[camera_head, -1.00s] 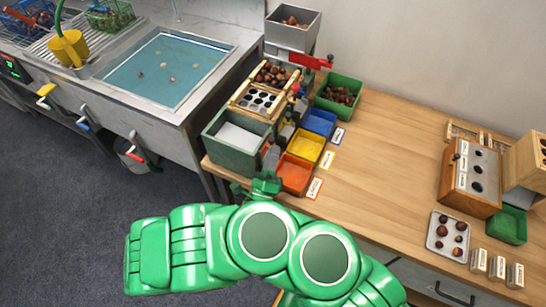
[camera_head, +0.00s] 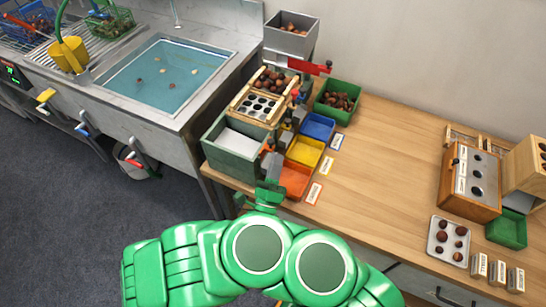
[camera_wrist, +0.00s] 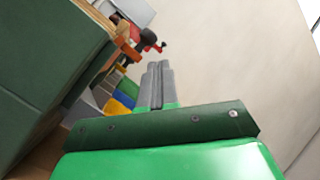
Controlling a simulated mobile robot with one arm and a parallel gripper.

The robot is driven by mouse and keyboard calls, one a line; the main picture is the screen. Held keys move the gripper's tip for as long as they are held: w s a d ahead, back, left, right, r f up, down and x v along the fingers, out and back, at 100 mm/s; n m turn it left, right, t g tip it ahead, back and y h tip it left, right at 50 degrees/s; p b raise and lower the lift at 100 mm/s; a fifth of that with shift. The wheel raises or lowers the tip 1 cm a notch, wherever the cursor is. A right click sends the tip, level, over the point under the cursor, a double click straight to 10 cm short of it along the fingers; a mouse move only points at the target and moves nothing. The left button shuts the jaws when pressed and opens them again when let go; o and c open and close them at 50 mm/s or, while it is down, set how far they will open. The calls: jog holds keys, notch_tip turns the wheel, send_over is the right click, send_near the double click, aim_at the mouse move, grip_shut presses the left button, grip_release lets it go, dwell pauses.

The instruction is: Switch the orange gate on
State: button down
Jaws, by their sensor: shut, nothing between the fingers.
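The orange tray (camera_head: 295,180) sits at the front of a row on the bench, before the yellow tray (camera_head: 305,152) and the blue tray (camera_head: 318,127). Small grey gate parts (camera_head: 286,138) stand along the left side of the trays. The orange gate itself is not clear; my gripper partly covers that spot. My gripper (camera_head: 272,163) is at the left edge of the orange tray, beside the green sorter box (camera_head: 233,150). In the wrist view its two grey fingers (camera_wrist: 158,65) are together and empty. I cannot tell whether they touch the gate.
A green bin of chestnuts (camera_head: 337,100) is behind the trays. Name cards lie right of the trays. The middle of the bench is clear. The sink (camera_head: 165,75) is left.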

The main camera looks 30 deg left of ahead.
jog(key=v, duration=1.1)
jog(key=shift+d+f, duration=0.4)
jog(key=shift+f, duration=0.05)
jog(key=shift+w+r, duration=0.1)
jog(key=shift+w, duration=0.15)
jog(key=w+d+r+m+g+h, duration=0.45)
jog(key=d+r+m+h, duration=0.3)
jog(key=m+h, duration=0.3)
jog(key=w+d+r+m+g+h, duration=0.45)
jog(key=d+r+m+h, duration=0.3)
jog(key=m+h, duration=0.3)
jog(key=d+r+m+g+h, duration=0.1)
jog(key=d+r+m+g, duration=0.3)
jog(key=d+m+g, duration=0.7)
jog(key=s+d+r+m+g+y, duration=0.6)
jog(key=s+d+m+g+y, duration=0.2)
jog(key=d+m+y, duration=0.25)
jog(key=s+a+r+m+t+y, duration=0.3)
jog(key=s+m+y, duration=0.4)
jog(key=s, duration=0.2)
jog(key=shift+s+r, duration=0.2)
